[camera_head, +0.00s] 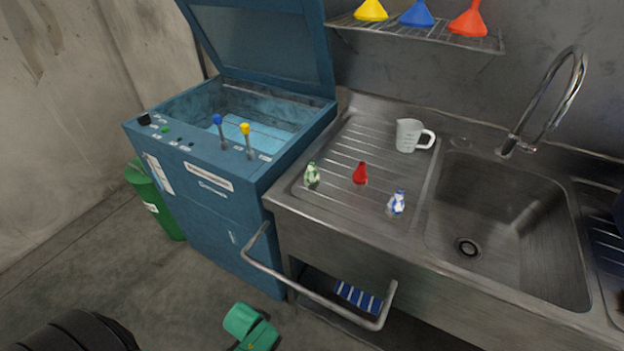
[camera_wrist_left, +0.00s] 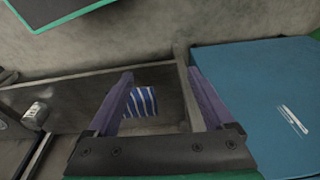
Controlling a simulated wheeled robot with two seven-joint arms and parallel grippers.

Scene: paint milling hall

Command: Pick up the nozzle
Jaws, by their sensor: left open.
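Three small bottle-shaped pieces stand on the ribbed steel drainboard in the head view: a green-and-white one (camera_head: 312,176), a red one (camera_head: 360,174) and a blue-and-white one (camera_head: 397,204). I cannot tell which of them is the nozzle. My left gripper (camera_wrist_left: 163,100) shows in the wrist view with its two purple fingers wide apart and nothing between them. It points toward a blue-and-white striped item (camera_wrist_left: 140,102) in the space below the sink, some way beyond the fingertips. My right gripper is not in view.
A blue machine (camera_head: 205,200) with a raised lid stands left of the sink unit. A bent steel rail (camera_head: 310,293) juts out in front. A measuring jug (camera_head: 409,135) stands behind the small pieces. Funnels sit on a wall shelf (camera_head: 420,37). A green bin (camera_head: 155,203) stands left.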

